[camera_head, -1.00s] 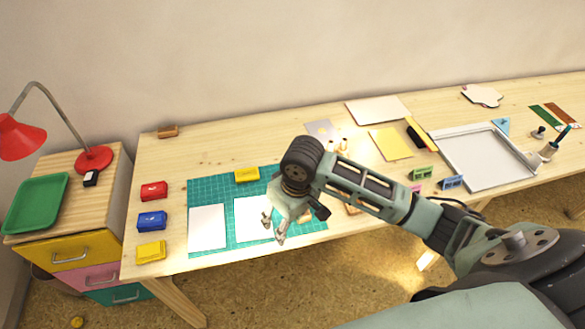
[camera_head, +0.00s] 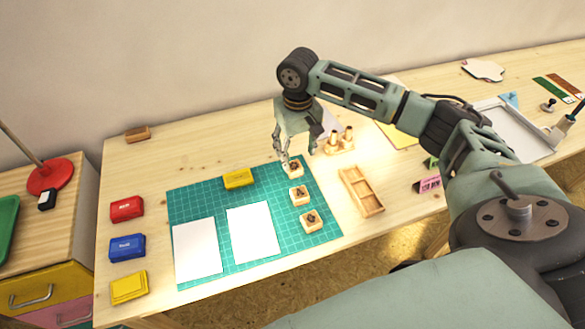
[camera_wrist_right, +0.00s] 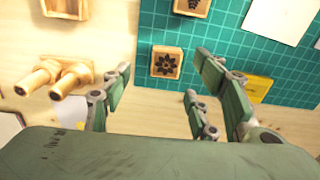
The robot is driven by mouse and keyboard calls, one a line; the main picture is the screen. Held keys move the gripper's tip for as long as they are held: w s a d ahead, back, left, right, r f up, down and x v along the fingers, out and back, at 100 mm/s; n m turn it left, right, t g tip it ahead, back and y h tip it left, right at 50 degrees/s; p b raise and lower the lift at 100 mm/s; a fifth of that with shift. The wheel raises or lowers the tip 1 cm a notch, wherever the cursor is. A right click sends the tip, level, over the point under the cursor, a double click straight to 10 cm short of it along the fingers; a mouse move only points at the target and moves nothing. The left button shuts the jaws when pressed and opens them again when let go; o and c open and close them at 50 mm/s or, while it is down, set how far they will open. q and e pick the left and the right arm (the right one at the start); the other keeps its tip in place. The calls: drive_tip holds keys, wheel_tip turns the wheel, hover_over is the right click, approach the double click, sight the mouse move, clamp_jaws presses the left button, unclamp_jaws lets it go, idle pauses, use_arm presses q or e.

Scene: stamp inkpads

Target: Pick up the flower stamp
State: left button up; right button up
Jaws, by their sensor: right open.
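The flower stamp (camera_head: 293,171) is a small wooden block with a dark flower on its top. It lies at the far right corner of the green cutting mat (camera_head: 210,270). In the right wrist view the flower stamp (camera_wrist_right: 166,62) shows clearly, just beyond and between the spread fingers. My right gripper (camera_head: 283,161) is open and empty, above and beside the stamp, its fingertips partly overlapping it in the head view. The open fingers also show in the wrist view (camera_wrist_right: 163,80). I cannot tell whether they touch the stamp. My left gripper is out of view.
Two more wooden stamps (camera_head: 299,195) (camera_head: 311,220) lie in a row toward the front. An empty wooden tray (camera_head: 345,174) and a wooden piece with upright pegs (camera_head: 340,142) are to the right. A yellow inkpad (camera_head: 239,179) and white sheets (camera_head: 252,232) are on the left.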

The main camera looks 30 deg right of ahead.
sight(294, 166)
drive_tip(key=f, duration=0.2)
drive_tip(key=a+f, duration=0.1)
drive_tip(key=f, duration=0.1)
drive_tip(key=shift+d+f, duration=0.1)
drive_tip(key=shift+f, duration=0.65)
drive_tip(key=shift+w, duration=0.1)
drive_tip(key=c, duration=1.1)
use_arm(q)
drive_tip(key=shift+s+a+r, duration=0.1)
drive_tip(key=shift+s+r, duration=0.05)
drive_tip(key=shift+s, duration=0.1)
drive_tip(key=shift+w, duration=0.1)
use_arm(e)
drive_tip(key=shift+r, duration=0.15)
drive_tip(key=shift+r, duration=0.6)
wheel_tip(294, 166, up, 3)
drive_tip(key=shift+f, duration=0.1)
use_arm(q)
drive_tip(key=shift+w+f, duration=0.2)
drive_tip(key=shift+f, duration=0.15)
use_arm(e)
drive_tip(key=s+d+r, duration=0.6)
drive_tip(key=s+d, duration=0.2)
drive_tip(key=shift+d+r, duration=0.25)
drive_tip(key=shift+r, duration=0.15)
